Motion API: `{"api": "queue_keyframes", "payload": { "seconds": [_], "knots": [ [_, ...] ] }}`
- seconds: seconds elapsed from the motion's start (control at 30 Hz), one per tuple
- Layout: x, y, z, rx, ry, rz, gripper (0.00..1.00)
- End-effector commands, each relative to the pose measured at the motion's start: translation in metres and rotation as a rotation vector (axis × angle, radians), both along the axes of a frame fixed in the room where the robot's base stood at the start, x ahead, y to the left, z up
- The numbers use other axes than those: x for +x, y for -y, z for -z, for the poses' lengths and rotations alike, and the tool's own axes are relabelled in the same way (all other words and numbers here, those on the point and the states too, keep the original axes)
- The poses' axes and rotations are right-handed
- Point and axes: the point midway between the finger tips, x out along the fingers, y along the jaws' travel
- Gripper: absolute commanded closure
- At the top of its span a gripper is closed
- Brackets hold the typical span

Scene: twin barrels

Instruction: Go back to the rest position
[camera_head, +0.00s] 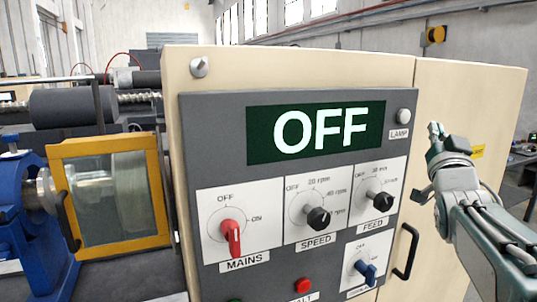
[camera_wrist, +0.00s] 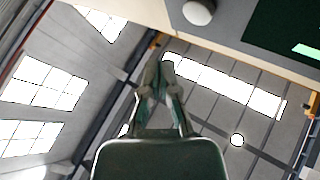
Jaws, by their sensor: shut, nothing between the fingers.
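My gripper (camera_head: 436,130) is raised in front of the right part of the cream cabinet (camera_head: 470,100), beside the grey control panel (camera_head: 225,115). It points upward and its fingers are together with nothing between them. In the wrist view the shut fingers of my gripper (camera_wrist: 160,72) point toward the ceiling. The panel display (camera_head: 315,131) reads OFF. The red MAINS knob (camera_head: 232,236), the black SPEED knob (camera_head: 318,218), the black FEED knob (camera_head: 381,201) and a blue knob (camera_head: 366,271) are apart from my gripper.
A lathe-like machine with a yellow-framed guard (camera_head: 112,195) and a blue part (camera_head: 30,225) stands at the left. Air above the cabinet is clear.

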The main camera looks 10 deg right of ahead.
Motion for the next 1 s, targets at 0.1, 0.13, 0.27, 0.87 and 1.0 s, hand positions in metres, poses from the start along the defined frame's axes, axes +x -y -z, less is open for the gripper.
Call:
{"api": "queue_keyframes", "payload": {
  "seconds": [0.1, 0.13, 0.27, 0.87, 1.0],
  "knots": [
    [0.001, -0.026, 0.029, 0.049, -0.141, -0.007, 1.0],
    [0.0, -0.034, 0.04, 0.063, -0.191, -0.01, 1.0],
    [-0.01, -0.071, 0.09, 0.113, -0.419, -0.036, 1.0],
    [-0.18, -0.225, 0.308, 0.08, -1.463, -0.357, 1.0],
    [-0.2, -0.233, 0.321, 0.062, -1.547, -0.393, 1.0]
  ]
}}
